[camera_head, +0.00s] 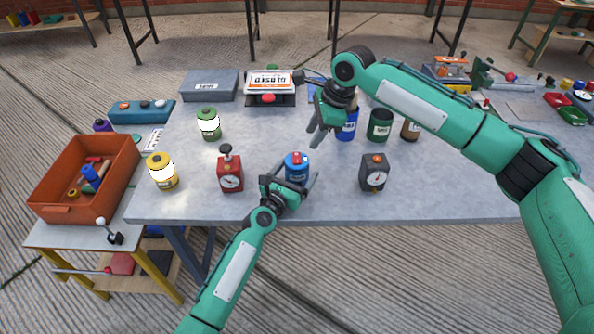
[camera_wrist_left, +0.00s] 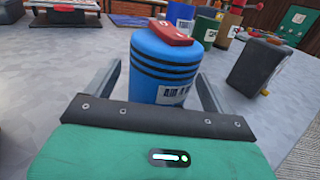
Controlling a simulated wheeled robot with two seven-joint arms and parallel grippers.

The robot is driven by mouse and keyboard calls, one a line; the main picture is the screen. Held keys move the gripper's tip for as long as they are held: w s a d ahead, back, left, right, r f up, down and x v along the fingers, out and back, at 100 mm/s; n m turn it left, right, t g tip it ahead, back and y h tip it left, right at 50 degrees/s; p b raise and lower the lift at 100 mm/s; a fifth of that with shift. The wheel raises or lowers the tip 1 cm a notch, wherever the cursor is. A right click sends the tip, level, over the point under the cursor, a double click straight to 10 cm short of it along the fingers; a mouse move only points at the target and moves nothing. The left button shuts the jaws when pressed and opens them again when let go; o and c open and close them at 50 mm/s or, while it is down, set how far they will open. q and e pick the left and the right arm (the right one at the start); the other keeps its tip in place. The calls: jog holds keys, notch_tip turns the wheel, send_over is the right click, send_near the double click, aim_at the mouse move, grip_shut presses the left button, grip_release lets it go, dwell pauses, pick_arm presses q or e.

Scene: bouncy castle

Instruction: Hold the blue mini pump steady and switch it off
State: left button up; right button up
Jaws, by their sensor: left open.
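The blue mini pump (camera_head: 297,172) stands upright near the front middle of the grey table (camera_head: 330,208). It is a blue cylinder with dark bands, a label and a red switch on top. In the left wrist view the pump (camera_wrist_left: 166,70) stands between the two fingers. My left gripper (camera_head: 291,180) is open around the pump, one finger on each side, with a gap visible on the right side. My right gripper (camera_head: 320,129) is above the table, behind and to the right of the pump; its fingers point down, and whether they are parted is unclear.
A red gauge box (camera_head: 230,175) stands left of the pump and a black gauge box (camera_head: 374,173) right of it. Yellow (camera_head: 161,172) and green (camera_head: 208,125) canisters are at left. Blue, green and brown canisters stand behind right. An orange bin (camera_head: 75,208) is beyond the left edge.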

pick_arm(q)
jog(key=shift+w+d, duration=0.15)
jog(key=shift+w, duration=0.25)
